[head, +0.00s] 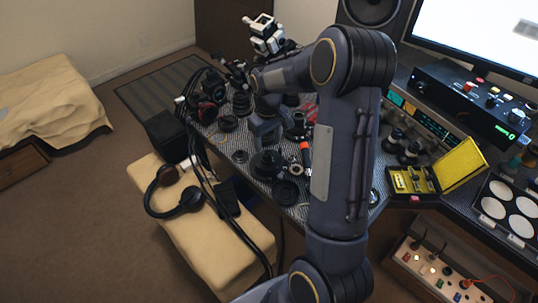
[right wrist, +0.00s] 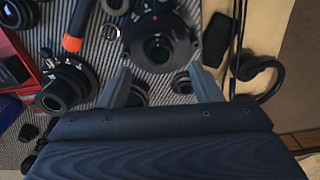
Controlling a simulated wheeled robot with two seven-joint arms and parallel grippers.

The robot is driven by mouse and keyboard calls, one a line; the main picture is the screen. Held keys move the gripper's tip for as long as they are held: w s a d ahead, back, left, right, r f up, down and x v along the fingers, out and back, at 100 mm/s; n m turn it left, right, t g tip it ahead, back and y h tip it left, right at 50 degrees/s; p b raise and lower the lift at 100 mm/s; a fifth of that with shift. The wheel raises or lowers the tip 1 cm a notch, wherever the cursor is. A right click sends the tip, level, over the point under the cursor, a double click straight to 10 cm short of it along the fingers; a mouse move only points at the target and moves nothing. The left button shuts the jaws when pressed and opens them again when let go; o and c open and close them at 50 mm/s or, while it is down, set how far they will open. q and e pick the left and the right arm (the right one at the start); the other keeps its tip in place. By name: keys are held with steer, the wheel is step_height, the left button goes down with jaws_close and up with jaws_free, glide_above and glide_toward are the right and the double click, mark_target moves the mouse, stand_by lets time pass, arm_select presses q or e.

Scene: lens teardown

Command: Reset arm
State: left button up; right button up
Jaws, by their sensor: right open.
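My right arm rises through the middle of the head view and bends over the left part of the desk. My right gripper (head: 265,132) points down over scattered lens parts; it also shows in the right wrist view (right wrist: 160,84). Its two grey fingers are apart, with nothing held between them. A black lens part with a round glass (right wrist: 158,45) lies just beyond the fingertips in the wrist view. Another black lens part (right wrist: 62,88) lies left of the fingers. My arm hides part of the desk. My left gripper is not in view.
A yellow case (head: 462,166) stands open right of my arm, near black electronics (head: 470,95) and a monitor. Black headphones (head: 160,205) lie on a beige bench (head: 205,225). An orange-banded tool (right wrist: 76,25) lies among the parts. Open floor lies left.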

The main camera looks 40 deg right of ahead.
mark_target(268, 154)
step_height(268, 154, up, 3)
steer(key=shift+f, duration=0.1)
steer(key=shift+s+a+r, duration=0.1)
steer(key=shift+r, duration=0.1)
steer(key=s+a+r+m+t+y, duration=0.1)
steer(key=s+a+r+t+y, duration=0.15)
steer(key=s+a+r, duration=0.85)
steer(key=s+a+f+t, duration=0.1)
steer(key=s+a, duration=0.2)
steer(key=s, duration=0.2)
steer(key=s+a+f+t+y, duration=0.1)
steer(key=s+a+t, duration=0.1)
steer(key=s+a, duration=0.2)
steer(key=shift+s+f+m, duration=0.15)
steer(key=shift+s+m, duration=0.25)
steer(key=shift+s, duration=0.75)
